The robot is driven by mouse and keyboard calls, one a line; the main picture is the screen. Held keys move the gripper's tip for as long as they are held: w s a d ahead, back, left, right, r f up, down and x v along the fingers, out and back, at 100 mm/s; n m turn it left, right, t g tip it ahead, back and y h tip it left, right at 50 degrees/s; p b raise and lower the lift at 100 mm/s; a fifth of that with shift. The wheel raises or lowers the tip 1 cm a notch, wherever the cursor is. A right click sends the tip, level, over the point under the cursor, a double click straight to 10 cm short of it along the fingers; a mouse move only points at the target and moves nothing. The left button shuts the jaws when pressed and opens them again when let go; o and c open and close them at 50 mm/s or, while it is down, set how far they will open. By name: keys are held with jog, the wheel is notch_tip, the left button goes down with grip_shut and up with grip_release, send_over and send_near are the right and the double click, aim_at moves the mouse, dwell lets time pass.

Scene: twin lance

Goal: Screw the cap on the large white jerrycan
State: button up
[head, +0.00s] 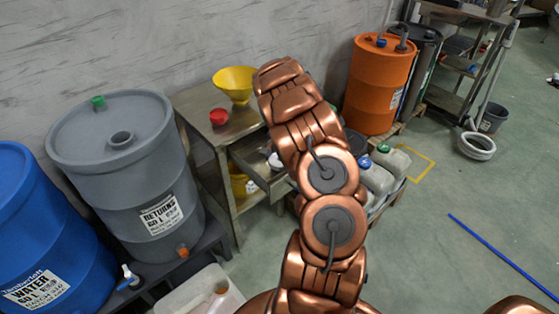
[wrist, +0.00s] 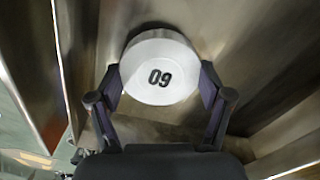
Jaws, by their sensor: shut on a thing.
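A round white cap (wrist: 160,50) with a black number, which reads 09 or 60 by orientation, sits between the fingers of my gripper (wrist: 160,80). The fingers are shut on its sides. The cap is inside or just above the metal drawer (wrist: 255,60), which stands open under the workbench in the head view (head: 246,160). In the head view my arm hides most of the gripper. A whitish jerrycan (head: 190,293) stands at the bottom left, cut off by the frame edge, with a brownish round neck (head: 221,291).
A red cap (head: 218,117) and a yellow funnel (head: 235,84) are on the workbench (head: 185,101). Grey (head: 125,165) and blue (head: 45,235) barrels stand left. Smaller jerrycans (head: 376,178) with blue and green caps stand right of my arm.

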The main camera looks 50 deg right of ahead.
jog(key=shift+r, duration=2.9)
